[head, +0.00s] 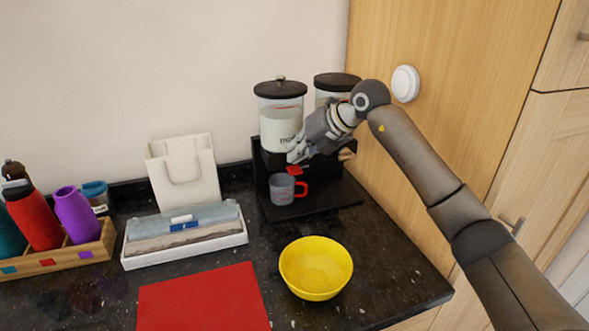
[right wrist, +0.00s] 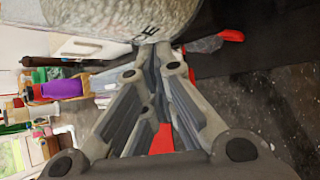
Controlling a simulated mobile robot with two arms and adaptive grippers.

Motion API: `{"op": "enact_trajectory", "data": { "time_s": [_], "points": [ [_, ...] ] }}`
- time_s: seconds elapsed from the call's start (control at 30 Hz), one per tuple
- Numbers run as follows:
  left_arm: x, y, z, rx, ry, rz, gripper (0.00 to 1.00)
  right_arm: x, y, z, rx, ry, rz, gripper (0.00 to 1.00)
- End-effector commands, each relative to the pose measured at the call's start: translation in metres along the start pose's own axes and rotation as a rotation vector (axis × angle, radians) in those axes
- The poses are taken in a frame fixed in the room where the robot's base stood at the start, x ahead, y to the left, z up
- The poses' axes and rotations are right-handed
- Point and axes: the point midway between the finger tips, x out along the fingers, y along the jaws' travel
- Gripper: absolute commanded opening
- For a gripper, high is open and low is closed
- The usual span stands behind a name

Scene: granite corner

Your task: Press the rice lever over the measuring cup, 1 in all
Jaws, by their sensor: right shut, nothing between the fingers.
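The rice dispenser stands in the back corner in the head view, with a clear rice canister (head: 283,118) under a black lid on a black stand (head: 262,180). A red lever (head: 294,169) shows below the canister. A grey measuring cup (head: 281,190) with a red handle stands upright on the base below it; the cup also shows in the right wrist view (right wrist: 205,44). My right gripper (head: 293,155) is shut and empty, in front of the canister's lower part and just above the lever. I cannot tell whether it touches the lever. My left gripper is not in view.
A second canister (head: 337,84) is partly hidden behind my right arm. A yellow bowl (head: 316,267) and a red mat (head: 204,300) lie in front. A white tray (head: 187,247), a white holder (head: 184,171) and a wooden bottle crate (head: 58,261) stand left. A wooden cabinet wall (head: 440,60) bounds the right.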

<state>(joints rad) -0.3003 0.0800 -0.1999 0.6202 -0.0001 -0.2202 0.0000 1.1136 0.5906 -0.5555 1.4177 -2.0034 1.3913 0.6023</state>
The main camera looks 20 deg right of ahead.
Motion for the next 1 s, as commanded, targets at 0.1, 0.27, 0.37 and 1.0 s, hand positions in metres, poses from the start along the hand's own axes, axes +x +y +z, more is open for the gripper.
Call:
{"op": "enact_trajectory", "data": {
  "time_s": [0.1, 0.27, 0.37, 1.0],
  "points": [
    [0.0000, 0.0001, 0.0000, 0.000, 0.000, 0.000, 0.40, 0.0000, 0.0001, 0.0000, 0.000, 0.000, 0.000, 0.00],
    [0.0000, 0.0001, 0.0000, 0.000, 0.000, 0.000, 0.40, 0.0000, 0.0001, 0.0001, 0.000, 0.000, 0.000, 0.00],
    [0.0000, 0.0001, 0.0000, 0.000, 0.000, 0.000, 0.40, 0.0000, 0.0001, 0.0001, 0.000, 0.000, 0.000, 0.00],
    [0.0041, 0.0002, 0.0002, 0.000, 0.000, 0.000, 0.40, 0.0056, -0.0041, -0.0042, 0.000, -0.001, 0.001, 0.00]
  ]
}}
